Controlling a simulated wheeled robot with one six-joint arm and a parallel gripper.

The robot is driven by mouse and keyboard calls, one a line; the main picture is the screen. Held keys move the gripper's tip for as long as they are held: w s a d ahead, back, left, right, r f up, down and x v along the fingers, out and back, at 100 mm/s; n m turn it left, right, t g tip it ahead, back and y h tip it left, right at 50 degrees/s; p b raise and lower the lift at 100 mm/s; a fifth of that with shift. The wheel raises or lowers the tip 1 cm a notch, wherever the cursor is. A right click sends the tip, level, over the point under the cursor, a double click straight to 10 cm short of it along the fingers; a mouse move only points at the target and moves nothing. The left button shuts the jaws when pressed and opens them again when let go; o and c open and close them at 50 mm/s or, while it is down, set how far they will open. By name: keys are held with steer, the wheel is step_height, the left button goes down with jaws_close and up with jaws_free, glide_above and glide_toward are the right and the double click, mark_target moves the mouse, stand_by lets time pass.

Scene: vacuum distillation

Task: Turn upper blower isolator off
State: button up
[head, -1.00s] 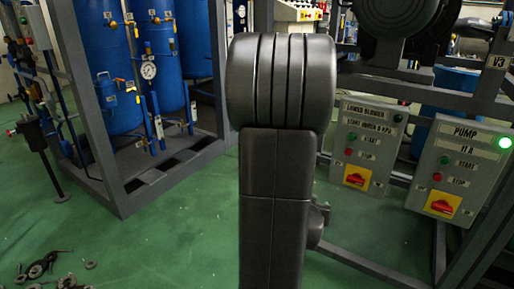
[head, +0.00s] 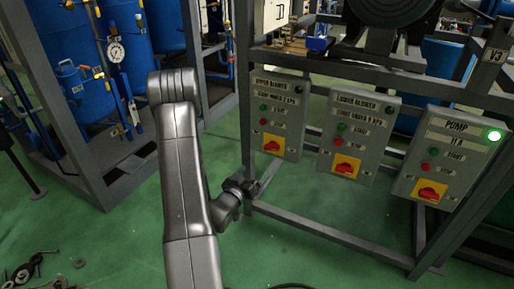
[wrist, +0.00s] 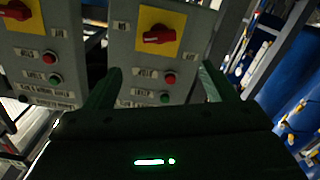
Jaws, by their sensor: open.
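The upper blower panel (head: 276,115) is a grey box with a green and a red button. Its isolator, a red handle on a yellow plate (head: 272,145), is at the lower left, the handle roughly level. My gripper (head: 241,187) is just left of and below this panel, small and dark there. In the wrist view, which is upside down, my open, empty fingers (wrist: 160,84) point at a panel that appears to be the upper blower one. Its isolator handle (wrist: 165,36) shows beyond the gap between the fingertips, apart from them.
The lower blower panel (head: 352,137) and the pump panel (head: 449,160), with a lit green lamp, stand to the right, each with a similar isolator. A grey frame rail (head: 330,238) runs below. Blue tanks (head: 122,45) stand left.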

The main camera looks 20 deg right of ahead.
mark_target(270, 149)
steer(key=b+x, duration=0.1)
steer(key=x, duration=1.2)
steer(key=shift+w+d, duration=0.1)
steer(key=c, duration=1)
